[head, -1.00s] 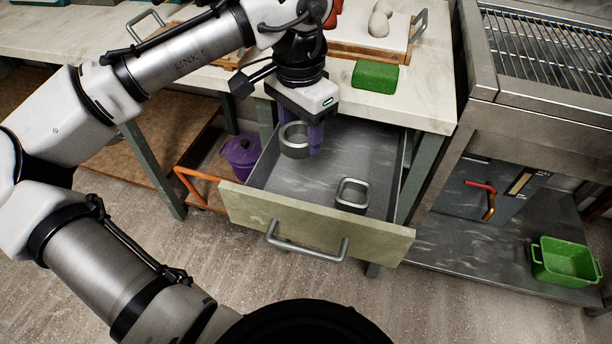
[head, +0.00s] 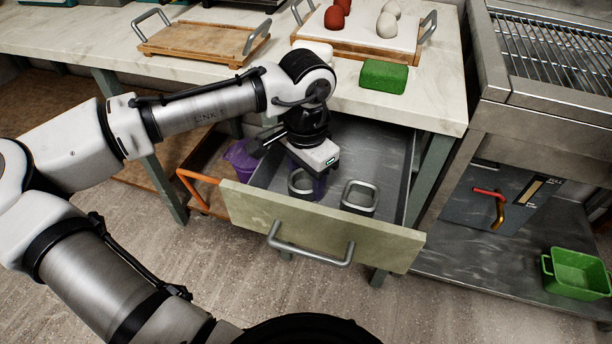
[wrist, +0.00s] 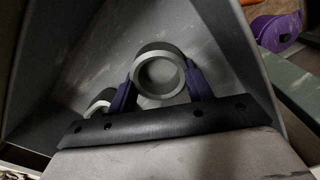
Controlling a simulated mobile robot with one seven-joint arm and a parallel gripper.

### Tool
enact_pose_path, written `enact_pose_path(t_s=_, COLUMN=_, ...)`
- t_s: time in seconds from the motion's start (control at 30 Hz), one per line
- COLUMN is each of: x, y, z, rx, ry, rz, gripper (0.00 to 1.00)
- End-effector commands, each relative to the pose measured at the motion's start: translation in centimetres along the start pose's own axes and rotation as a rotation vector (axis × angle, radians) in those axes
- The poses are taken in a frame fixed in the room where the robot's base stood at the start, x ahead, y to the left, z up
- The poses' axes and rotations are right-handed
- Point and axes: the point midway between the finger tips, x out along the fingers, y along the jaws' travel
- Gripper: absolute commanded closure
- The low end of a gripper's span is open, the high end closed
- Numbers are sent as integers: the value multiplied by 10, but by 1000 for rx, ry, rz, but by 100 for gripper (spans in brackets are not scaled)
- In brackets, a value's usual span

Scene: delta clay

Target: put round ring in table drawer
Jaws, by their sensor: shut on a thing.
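The round ring (head: 301,184) is a grey metal band inside the open table drawer (head: 320,222), in the drawer's left part. My gripper (head: 308,188) reaches down into the drawer. In the wrist view its purple fingers (wrist: 160,88) stand on both sides of the round ring (wrist: 159,97), shut on it. Whether the ring touches the drawer floor I cannot tell. A squarish grey ring (head: 359,196) lies in the drawer to the right of my gripper. It shows partly in the wrist view (wrist: 101,102), behind a finger.
The table top (head: 300,88) above holds a green block (head: 383,76) and a tray with red and white pieces. A purple pot (head: 240,160) and orange bar stand left of the drawer. A steel unit (head: 500,120) is at the right. The drawer's back right floor is clear.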

Motion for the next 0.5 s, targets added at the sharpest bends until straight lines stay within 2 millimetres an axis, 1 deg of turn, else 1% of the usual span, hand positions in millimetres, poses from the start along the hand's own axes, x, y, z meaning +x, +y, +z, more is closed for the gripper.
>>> enact_pose_path(t_s=0.13, x=3, y=0, z=0, rx=0, ry=1, rz=1, gripper=76)
enact_pose_path(t_s=0.17, x=3, y=0, z=0, rx=0, ry=0, rz=0, gripper=47)
enact_pose_path(t_s=0.3, x=3, y=0, z=0, rx=0, ry=0, rz=0, gripper=29)
enact_pose_path(t_s=0.5, x=2, y=0, z=0, rx=0, ry=0, rz=0, gripper=28)
